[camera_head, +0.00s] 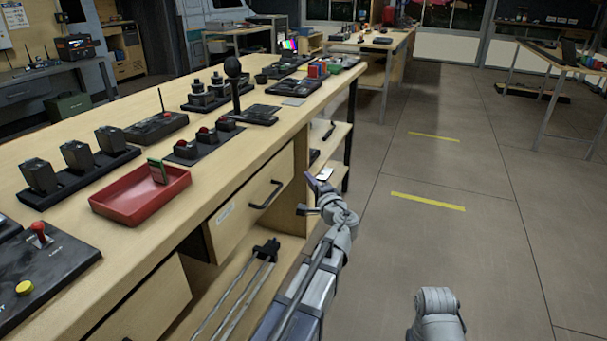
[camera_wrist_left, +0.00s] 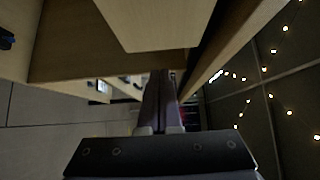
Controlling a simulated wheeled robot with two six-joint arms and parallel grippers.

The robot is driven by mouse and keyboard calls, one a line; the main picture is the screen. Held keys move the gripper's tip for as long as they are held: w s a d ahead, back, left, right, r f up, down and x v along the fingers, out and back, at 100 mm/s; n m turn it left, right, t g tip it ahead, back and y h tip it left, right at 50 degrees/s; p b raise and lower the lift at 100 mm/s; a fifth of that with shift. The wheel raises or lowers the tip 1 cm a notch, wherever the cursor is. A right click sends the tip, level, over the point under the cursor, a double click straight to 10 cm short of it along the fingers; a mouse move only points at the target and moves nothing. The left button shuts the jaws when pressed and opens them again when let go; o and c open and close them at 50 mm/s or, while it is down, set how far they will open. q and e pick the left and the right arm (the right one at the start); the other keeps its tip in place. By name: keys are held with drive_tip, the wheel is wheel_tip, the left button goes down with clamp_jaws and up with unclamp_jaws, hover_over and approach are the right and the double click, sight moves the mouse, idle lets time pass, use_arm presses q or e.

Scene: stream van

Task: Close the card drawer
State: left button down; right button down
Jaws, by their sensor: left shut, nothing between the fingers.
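A pale wooden drawer front (camera_head: 250,212) with a black bar handle (camera_head: 265,195) and a small white label sits under the bench top in the head view. The label is too small to read, and I cannot tell how far this drawer stands out. My left gripper (camera_head: 314,195) is to the right of the handle, apart from it, near the bench's open shelves. In the left wrist view its fingers (camera_wrist_left: 161,88) are together and empty, below a pale wooden panel (camera_wrist_left: 155,22). My right gripper is out of view.
The bench top (camera_head: 165,235) carries a red tray (camera_head: 140,195), black control boxes and switches. Another drawer front (camera_head: 150,305) is at lower left. Rails with a black clamp (camera_head: 266,249) lie below. The floor to the right is clear, with yellow strips (camera_head: 428,201).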

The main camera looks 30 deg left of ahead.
use_arm(q)
drive_tip(key=v, duration=0.6)
drive_tip(key=shift+d, duration=0.15)
drive_tip(key=s+d+f+n+g+h, duration=0.2)
drive_tip(key=s+d+f+g+h, duration=0.1)
drive_tip(key=s+d+f, duration=0.3)
drive_tip(key=s+d+f+n+g+h, duration=0.2)
drive_tip(key=s+d+f+n+g, duration=0.15)
drive_tip(key=f, duration=0.55)
drive_tip(key=s+d+f+m+g+h+p, duration=0.1)
drive_tip(key=s+d+f+g+h, duration=0.25)
drive_tip(key=s+d, duration=0.45)
drive_tip(key=s+d+f+g+h, duration=0.2)
drive_tip(key=s+d+h, duration=0.2)
drive_tip(key=s+d, duration=0.3)
wheel_tip(320, 180, up, 35)
drive_tip(key=p, duration=3.5)
drive_tip(key=shift+d, duration=0.15)
